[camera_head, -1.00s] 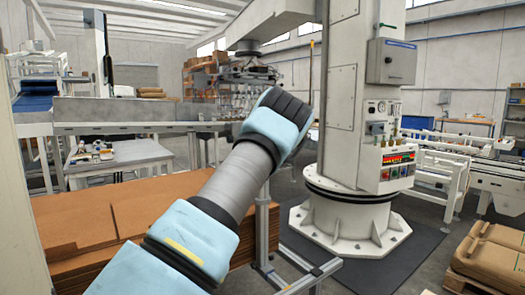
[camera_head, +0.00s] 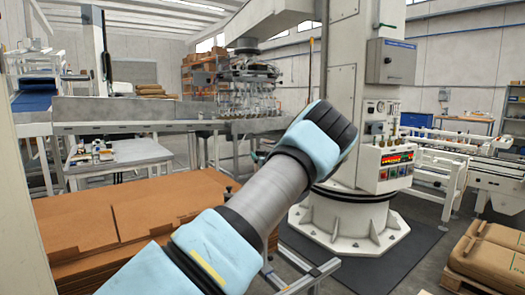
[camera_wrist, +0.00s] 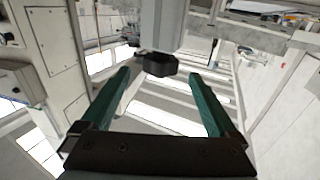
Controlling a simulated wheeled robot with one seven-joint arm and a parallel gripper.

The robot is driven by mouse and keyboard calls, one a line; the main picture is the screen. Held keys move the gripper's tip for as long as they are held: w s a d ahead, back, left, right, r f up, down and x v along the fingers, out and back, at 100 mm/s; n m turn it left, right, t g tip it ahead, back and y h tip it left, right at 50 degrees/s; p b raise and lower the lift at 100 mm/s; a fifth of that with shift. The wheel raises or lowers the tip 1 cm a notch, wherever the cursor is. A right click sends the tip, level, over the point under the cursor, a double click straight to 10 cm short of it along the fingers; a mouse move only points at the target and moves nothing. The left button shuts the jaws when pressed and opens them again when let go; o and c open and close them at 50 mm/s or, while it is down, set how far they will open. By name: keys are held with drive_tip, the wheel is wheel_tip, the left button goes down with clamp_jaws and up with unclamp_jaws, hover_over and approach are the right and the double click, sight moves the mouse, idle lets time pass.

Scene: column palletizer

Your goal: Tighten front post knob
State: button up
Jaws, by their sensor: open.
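In the wrist view a black knob (camera_wrist: 158,66) sits at the end of a grey post (camera_wrist: 162,25) at the top middle. My gripper (camera_wrist: 160,73) is open, with its two green fingers left and right of the knob. The knob lies about midway between the fingertips, with a visible gap on each side. I cannot tell exactly how deep it is between them. In the head view my arm reaches forward over the cardboard, and its wrist hides most of the gripper and the post.
Flat cardboard stacks (camera_head: 75,215) lie left of my arm. The white palletizer column (camera_head: 340,100) stands on its round base (camera_head: 350,220) right of my wrist. A conveyor (camera_head: 110,110) runs behind. A pallet of brown sacks (camera_head: 490,255) is at the lower right.

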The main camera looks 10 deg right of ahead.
sight(260, 151)
drive_tip(key=shift+w+p, duration=0.4)
drive_tip(key=shift+w, duration=1.25)
drive_tip(key=shift+c, duration=0.3)
drive_tip(key=c, duration=1.3)
drive_tip(key=b, duration=0.1)
drive_tip(key=h+b, duration=0.1)
drive_tip(key=b, duration=0.1)
drive_tip(key=shift+a+f+m, duration=0.2)
drive_tip(key=shift+a+m, duration=0.15)
drive_tip(key=shift+m, duration=0.05)
drive_tip(key=shift+a+m+h+b, duration=0.2)
drive_tip(key=shift+m+h+b, duration=0.4)
drive_tip(key=shift+h+b, duration=0.55)
drive_tip(key=shift+r+m+h+b, duration=0.1)
drive_tip(key=shift+m+h+b, duration=0.3)
drive_tip(key=shift+h+b, duration=0.2)
drive_tip(key=shift+d+g, duration=0.15)
drive_tip(key=shift+g, duration=0.15)
drive_tip(key=o, duration=1.4)
drive_tip(key=shift+r, duration=0.1)
drive_tip(key=shift+c, duration=0.2)
